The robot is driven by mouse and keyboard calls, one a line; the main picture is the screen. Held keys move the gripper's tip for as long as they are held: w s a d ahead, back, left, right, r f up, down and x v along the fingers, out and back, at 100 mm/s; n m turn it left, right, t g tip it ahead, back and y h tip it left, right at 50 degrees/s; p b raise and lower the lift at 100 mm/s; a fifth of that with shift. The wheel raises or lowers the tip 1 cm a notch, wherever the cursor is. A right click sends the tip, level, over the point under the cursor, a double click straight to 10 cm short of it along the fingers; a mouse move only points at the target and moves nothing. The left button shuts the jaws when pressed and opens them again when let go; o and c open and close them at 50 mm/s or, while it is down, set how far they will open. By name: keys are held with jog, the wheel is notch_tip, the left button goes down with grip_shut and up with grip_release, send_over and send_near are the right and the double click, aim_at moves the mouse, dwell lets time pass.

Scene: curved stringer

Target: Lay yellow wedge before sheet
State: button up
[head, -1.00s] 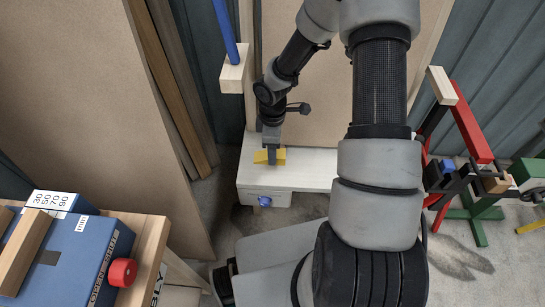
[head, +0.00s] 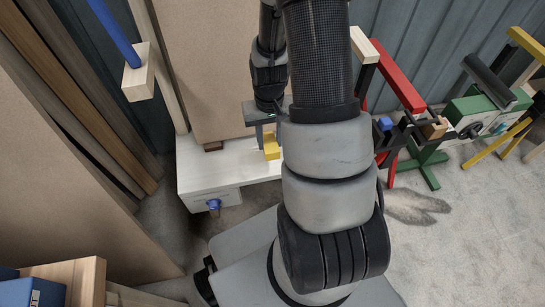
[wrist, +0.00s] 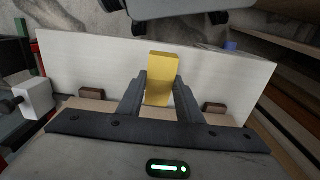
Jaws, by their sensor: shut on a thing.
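The yellow wedge (head: 271,147) shows over the white bench top in the head view, partly behind my arm. My gripper (head: 265,128) is shut on it. In the wrist view the yellow wedge (wrist: 161,73) sits between the two dark fingers of my gripper (wrist: 160,92). I cannot tell whether the wedge touches the bench top. The tan sheet (head: 193,75) stands upright at the back of the bench. Its edge shows as a tan strip (wrist: 93,108) in the wrist view.
The white bench (head: 195,172) has bare top to the left, with a blue knob (head: 214,205) on its front. Small brown blocks (wrist: 214,107) sit at the sheet's foot, one either side of my gripper. A red-and-black stand (head: 398,75) is at the right.

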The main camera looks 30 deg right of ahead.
notch_tip(320, 180, down, 8)
jog(key=shift+a+f+b, duration=0.1)
jog(key=shift+f+b, duration=0.15)
jog(key=shift+b, duration=0.7)
jog(key=shift+f, duration=0.1)
jog(key=shift+f, duration=0.2)
jog(key=o, duration=1)
jog(key=shift+r, duration=0.1)
jog(key=shift+o, duration=0.2)
jog(key=shift+r, duration=0.1)
